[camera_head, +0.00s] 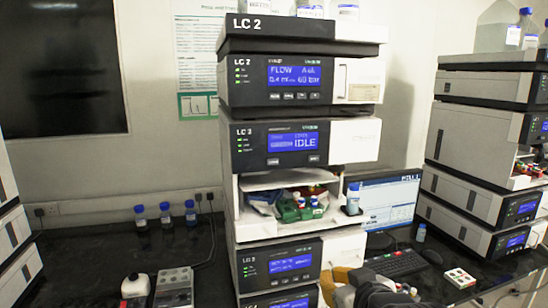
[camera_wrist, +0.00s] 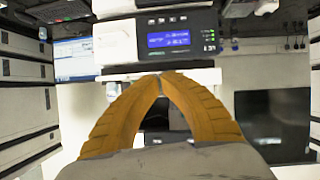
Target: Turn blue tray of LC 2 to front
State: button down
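The LC 2 stack (camera_head: 277,28) stands in the middle of the head view. Its open sampler bay (camera_head: 290,180) holds a green rack (camera_head: 290,213) with coloured-cap vials at the front. A bluish shape (camera_head: 262,199) lies at the left of the bay, partly behind the green rack; I cannot tell whether it is the blue tray. My gripper (camera_head: 338,280) is low at the right of the stack, below the bay. In the wrist view my gripper's (camera_wrist: 159,80) orange fingers meet at the tips with nothing between them. The wrist view shows no tray.
A monitor (camera_head: 388,200) and keyboard (camera_head: 397,263) are right of the stack. Another instrument stack (camera_head: 480,150) stands farther right. Blue-capped bottles (camera_head: 165,213) and a grey block (camera_head: 174,287) are on the bench left.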

jog(key=w+a+r+n+t+y+p, duration=0.2)
jog(key=w+a+r+t, duration=0.4)
jog(key=r, duration=0.4)
jog(key=t+h+p, duration=0.2)
jog(key=t, duration=0.3)
send_near(273, 162)
notch_tip(273, 162, up, 5)
jog(key=s+d, duration=0.2)
jog(key=d, duration=0.1)
jog(key=shift+s+d+r+m+t+h, duration=0.15)
jog(key=shift+s+r+m+t+h, duration=0.15)
jog(key=shift+s+m+t+h, duration=0.35)
jog(key=shift+w, duration=0.15)
jog(key=shift+w, duration=0.15)
jog(key=shift+w+a, duration=0.4)
jog(key=shift+w, duration=1)
jog(key=shift+w+a, duration=0.45)
jog(key=shift+w, duration=0.95)
jog(key=shift+w+a, duration=0.4)
jog(key=shift+w, duration=0.95)
jog(key=shift+w+a, duration=0.1)
jog(key=shift+w, duration=0.3)
